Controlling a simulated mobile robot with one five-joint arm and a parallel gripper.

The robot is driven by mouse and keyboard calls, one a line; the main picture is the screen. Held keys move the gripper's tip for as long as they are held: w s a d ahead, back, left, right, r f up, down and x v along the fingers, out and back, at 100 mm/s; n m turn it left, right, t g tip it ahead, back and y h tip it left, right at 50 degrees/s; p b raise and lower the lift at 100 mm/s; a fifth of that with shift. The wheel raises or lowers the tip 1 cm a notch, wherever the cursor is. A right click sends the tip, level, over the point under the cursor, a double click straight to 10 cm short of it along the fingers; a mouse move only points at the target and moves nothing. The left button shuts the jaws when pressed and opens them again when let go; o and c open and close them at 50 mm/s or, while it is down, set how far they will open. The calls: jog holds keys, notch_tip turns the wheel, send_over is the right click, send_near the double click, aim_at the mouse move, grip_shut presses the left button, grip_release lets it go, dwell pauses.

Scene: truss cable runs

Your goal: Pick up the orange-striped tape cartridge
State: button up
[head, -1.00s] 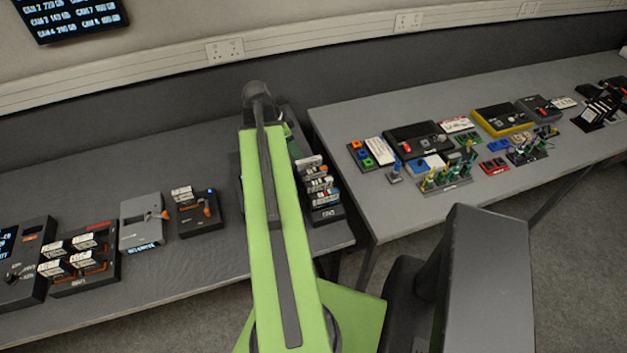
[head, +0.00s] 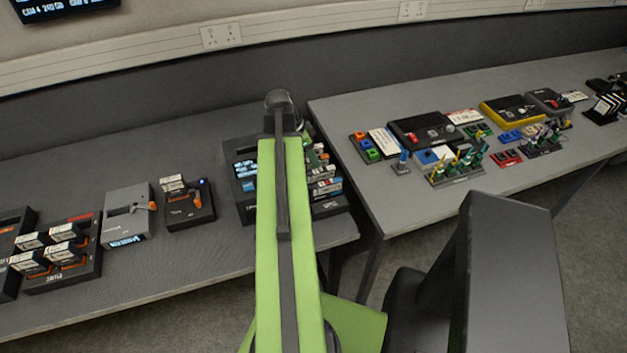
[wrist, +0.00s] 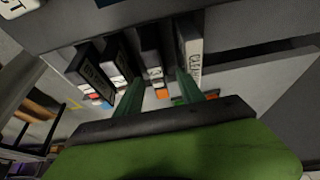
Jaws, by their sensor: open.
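In the wrist view my gripper (wrist: 159,76) is open, its two green fingers pointing at a row of upright dark cartridges. One dark cartridge with a white label (wrist: 152,68) is in line with the gap between the fingers, and an orange patch (wrist: 162,94) shows below it. I cannot tell whether this patch is the orange stripe, or whether the fingers touch anything. In the head view the cartridge rack (head: 330,207) is beside my green arm, which hides my fingers and part of the rack.
A dark unit with a lit display (head: 245,200) stands just left of my arm. A black dock with several cartridges (head: 60,272) and a grey device (head: 128,216) are farther left. A gap separates this bench from the right bench (head: 375,205). Bare bench lies in front.

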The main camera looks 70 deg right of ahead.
jog(key=b+x, duration=0.5)
jog(key=shift+s+a+f, duration=0.1)
jog(key=shift+s+f, duration=0.05)
jog(key=shift+r, duration=0.2)
grip_shut()
